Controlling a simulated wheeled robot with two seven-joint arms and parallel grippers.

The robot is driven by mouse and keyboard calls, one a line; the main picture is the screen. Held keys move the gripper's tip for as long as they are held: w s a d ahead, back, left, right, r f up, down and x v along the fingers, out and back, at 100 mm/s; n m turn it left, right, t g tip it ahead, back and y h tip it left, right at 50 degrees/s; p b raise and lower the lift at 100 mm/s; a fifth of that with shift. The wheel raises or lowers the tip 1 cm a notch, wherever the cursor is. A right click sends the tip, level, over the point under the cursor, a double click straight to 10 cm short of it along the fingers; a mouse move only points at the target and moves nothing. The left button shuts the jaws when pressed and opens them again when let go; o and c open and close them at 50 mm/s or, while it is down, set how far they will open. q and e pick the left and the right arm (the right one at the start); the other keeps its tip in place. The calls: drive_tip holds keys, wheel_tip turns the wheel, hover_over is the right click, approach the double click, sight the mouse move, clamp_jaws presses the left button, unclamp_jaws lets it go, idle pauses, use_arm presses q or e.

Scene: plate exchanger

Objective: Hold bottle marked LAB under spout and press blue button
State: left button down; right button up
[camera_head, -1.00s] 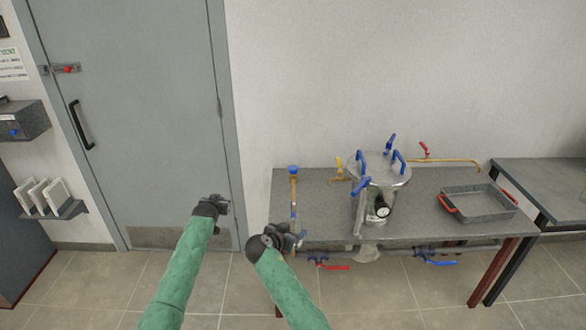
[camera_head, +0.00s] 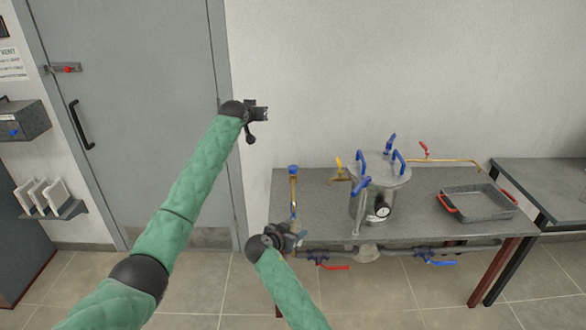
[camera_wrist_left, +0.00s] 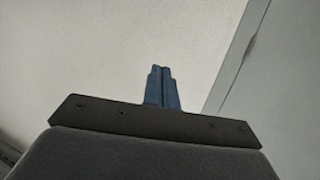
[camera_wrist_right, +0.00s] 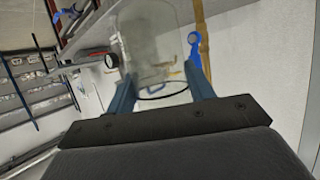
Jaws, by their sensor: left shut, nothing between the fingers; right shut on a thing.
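My right gripper (camera_head: 298,240) is beside the table's front left corner. In the right wrist view its fingers (camera_wrist_right: 158,92) are shut on a clear, see-through bottle (camera_wrist_right: 150,45); I cannot read any LAB marking. The bottle is not distinct in the head view. My left gripper (camera_head: 262,112) is raised in front of the wall, right of the door. Its fingers (camera_wrist_left: 162,88) are together and empty. A brass pipe (camera_head: 294,200) with a blue top (camera_head: 293,169) stands at the table's left end. I cannot make out for certain which part is the spout or the blue button.
A metal vessel (camera_head: 362,207) with blue handles and a gauge (camera_head: 382,211) stands on the grey table (camera_head: 425,215). A tray (camera_head: 482,207) with red handles is to its right. Red (camera_head: 334,267) and blue (camera_head: 440,263) valve handles hang below. A wall box (camera_head: 20,121) is left of the door.

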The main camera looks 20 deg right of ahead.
use_arm(q)
drive_tip(key=s+d+r+g, duration=0.1)
drive_tip(key=s+d, duration=0.1)
drive_tip(key=d, duration=0.1)
drive_tip(key=n+g, duration=0.2)
drive_tip(key=g, duration=0.5)
hover_over(296, 166)
drive_tip(key=s+a, duration=0.1)
drive_tip(key=a, duration=0.1)
wheel_tip(296, 166, down, 5)
drive_tip(key=shift+a+r, duration=0.1)
drive_tip(key=shift+f, duration=4.4)
drive_tip(key=shift+f, duration=0.15)
drive_tip(key=shift+f, duration=0.25)
drive_tip(key=shift+f, duration=0.5)
idle(0.6)
